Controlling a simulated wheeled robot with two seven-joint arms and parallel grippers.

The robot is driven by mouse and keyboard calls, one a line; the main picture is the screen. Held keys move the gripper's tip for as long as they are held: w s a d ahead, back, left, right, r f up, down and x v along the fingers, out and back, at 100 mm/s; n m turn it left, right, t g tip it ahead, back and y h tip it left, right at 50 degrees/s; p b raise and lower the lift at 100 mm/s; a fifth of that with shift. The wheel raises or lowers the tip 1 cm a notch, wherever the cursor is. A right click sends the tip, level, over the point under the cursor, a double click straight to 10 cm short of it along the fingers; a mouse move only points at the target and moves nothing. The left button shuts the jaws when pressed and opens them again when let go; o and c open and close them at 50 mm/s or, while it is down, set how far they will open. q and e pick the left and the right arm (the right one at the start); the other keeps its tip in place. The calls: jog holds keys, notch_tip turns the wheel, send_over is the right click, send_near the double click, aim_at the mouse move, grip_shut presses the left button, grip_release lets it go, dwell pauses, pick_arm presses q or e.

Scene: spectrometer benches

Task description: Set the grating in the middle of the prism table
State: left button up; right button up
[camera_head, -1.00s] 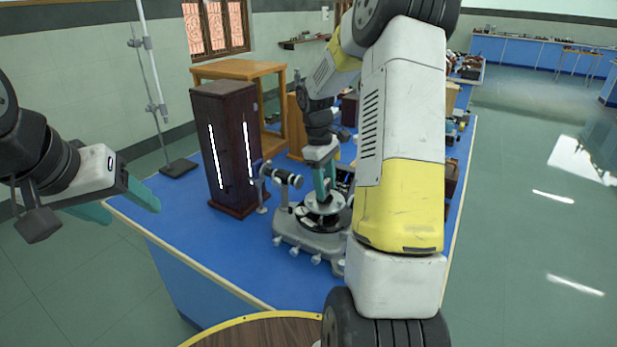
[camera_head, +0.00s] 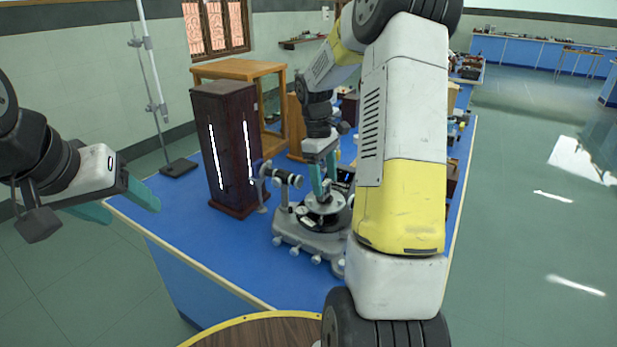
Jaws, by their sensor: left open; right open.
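The spectrometer (camera_head: 290,232) stands on the blue bench, with a telescope tube on its left side. Its prism table is a pale round disc (camera_head: 325,208) near the middle. My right gripper (camera_head: 325,186) points down just above the disc, with its teal fingers apart. I cannot clearly make out the grating; it is too small or hidden at the fingertips, so I cannot tell where it stands on the disc. My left gripper (camera_head: 122,204) is open and empty, off the bench's left edge, far from the spectrometer.
A dark wooden lamp box (camera_head: 228,150) with bright slits stands left of the spectrometer. A retort stand (camera_head: 178,167) is behind it, near a wooden stool-like frame (camera_head: 240,70). My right arm hides the bench's right part. The bench's front left (camera_head: 200,235) is clear.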

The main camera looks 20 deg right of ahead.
notch_tip(320, 180, up, 10)
jog(key=w+a, duration=0.1)
jog(key=s+a+r+m+t+y, duration=0.1)
jog(key=s+a+r+m+t, duration=0.15)
jog(key=s, duration=0.25)
jog(key=s+a+r+m+t, duration=0.1)
jog(key=s+a+r, duration=0.2)
jog(key=s+r, duration=0.15)
jog(key=s+a+m+t+y, duration=0.2)
jog(key=s+a+m+t, duration=0.2)
jog(key=s, duration=1)
jog(key=shift+a+f, duration=0.45)
jog(key=shift+a, duration=0.35)
